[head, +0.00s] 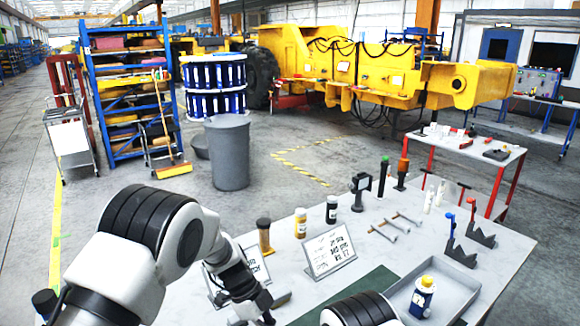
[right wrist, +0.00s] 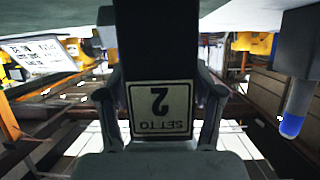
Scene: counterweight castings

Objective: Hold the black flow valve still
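In the right wrist view a black block-shaped body, which I take to be the black flow valve (right wrist: 157,45), fills the middle. Its white label (right wrist: 160,108) reads "SET TO 2" upside down. My right gripper (right wrist: 160,85) has a finger along each side of it and appears shut on it. In the head view this valve and my right gripper are out of sight; only part of my right arm shows at the bottom edge. My left gripper (head: 264,302) points down at the table's near left side, beside a small grey block (head: 281,297). Its fingertips are too unclear to read.
A blue-tipped cylinder (right wrist: 298,100) hangs at right in the wrist view.

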